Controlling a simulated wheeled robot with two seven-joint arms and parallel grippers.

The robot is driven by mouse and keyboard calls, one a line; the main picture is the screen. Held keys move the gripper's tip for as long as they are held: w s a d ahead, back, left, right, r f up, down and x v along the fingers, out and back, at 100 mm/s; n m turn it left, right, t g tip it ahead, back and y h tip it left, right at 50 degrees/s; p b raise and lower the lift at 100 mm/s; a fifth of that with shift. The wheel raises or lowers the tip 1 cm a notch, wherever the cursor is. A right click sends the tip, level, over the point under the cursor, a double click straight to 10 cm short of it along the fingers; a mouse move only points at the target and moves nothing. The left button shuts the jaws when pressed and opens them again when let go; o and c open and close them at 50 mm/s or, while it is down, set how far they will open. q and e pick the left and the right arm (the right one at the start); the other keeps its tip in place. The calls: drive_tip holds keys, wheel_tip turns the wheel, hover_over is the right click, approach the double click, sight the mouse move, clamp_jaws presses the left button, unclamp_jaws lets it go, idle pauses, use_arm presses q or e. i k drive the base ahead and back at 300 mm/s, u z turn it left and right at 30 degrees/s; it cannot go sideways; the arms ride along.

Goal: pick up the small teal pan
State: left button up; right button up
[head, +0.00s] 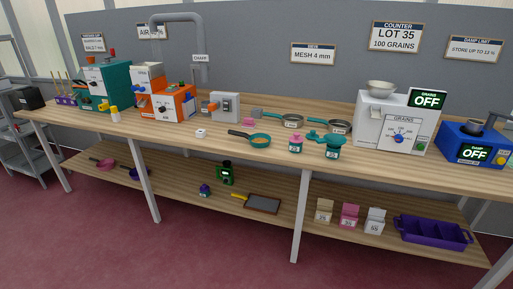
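A small teal pan (250,136) lies on the wooden bench top, left of the middle of its front part. Its dark handle points left and its bowl seems to hold something tan. A teal vessel with a label (333,152) stands to its right, with a small teal piece beside its top. Neither of my grippers shows in the head view.
A pink labelled jar (296,144) stands right of the pan and a small white block (201,133) to its left. Machines line the back. The lower shelf (285,216) holds small boxes and a purple tray (432,233).

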sight(258, 140)
drive_tip(key=u, duration=0.55)
drive_tip(key=i, duration=0.5)
drive_tip(key=u, duration=1.15)
drive_tip(key=i, duration=1.45)
drive_tip(key=z, duration=1)
drive_tip(key=i, duration=0.55)
drive_tip(key=z, duration=0.7)
